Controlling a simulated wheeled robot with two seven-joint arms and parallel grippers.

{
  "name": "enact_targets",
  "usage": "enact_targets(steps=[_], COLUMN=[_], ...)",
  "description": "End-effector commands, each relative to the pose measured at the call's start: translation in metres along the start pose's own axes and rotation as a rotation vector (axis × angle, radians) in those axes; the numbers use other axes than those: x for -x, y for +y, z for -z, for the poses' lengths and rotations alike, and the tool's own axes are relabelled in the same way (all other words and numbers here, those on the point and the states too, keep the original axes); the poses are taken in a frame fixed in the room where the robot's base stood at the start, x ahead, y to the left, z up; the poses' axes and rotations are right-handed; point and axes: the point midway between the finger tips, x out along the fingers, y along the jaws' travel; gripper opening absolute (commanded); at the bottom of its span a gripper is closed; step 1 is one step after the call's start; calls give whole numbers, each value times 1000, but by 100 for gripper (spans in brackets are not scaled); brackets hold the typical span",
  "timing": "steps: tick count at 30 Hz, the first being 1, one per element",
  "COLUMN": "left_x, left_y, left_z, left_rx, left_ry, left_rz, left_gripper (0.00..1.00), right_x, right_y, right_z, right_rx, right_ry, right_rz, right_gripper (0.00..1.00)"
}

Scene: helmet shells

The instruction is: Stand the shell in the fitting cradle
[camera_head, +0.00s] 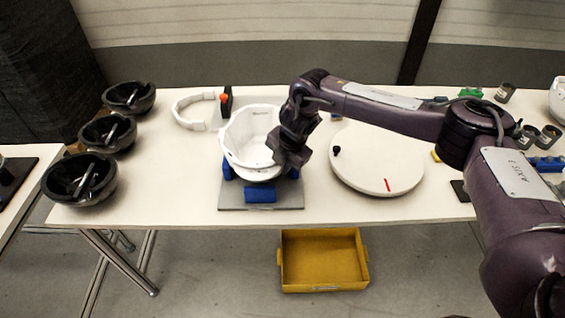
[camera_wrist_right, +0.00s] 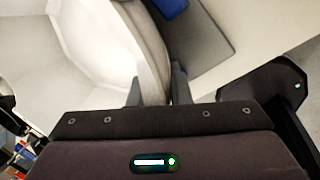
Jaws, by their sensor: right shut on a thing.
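A white helmet shell (camera_head: 250,138) sits open side up over the fitting cradle, whose blue pads (camera_head: 261,194) and grey base plate (camera_head: 290,201) show below it. I cannot tell whether the shell rests fully on the pads. My right gripper (camera_head: 277,160) is at the shell's right wall, shut on its rim. In the right wrist view the shell (camera_wrist_right: 85,45) fills the upper left, and the fingers of my right gripper (camera_wrist_right: 156,90) pinch its edge. A blue pad (camera_wrist_right: 172,7) and the grey plate (camera_wrist_right: 208,40) show beyond. My left gripper is out of view.
Three black shells (camera_head: 80,180) stand at the table's left end. A round white board (camera_head: 378,165) lies to the right, under my right arm. A yellow bin (camera_head: 323,262) stands on the floor below the front edge.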

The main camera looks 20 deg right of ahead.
Motion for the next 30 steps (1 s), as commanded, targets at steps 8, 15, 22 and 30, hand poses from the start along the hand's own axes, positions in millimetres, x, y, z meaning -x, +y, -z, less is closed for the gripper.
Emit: enact_targets(steps=[8, 15, 22, 30], left_x=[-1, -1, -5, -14], left_y=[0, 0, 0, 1], left_z=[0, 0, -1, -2], left_rx=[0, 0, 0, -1], left_ry=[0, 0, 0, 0], left_rz=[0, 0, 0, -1], left_gripper=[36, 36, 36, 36], right_x=[-1, -2, 12, 57], right_y=[0, 0, 0, 0], right_z=[0, 0, -1, 0], right_rx=[0, 0, -1, 0], right_ry=[-1, 0, 0, -1], right_rz=[-3, -1, -3, -4], right_gripper=[37, 43, 43, 43])
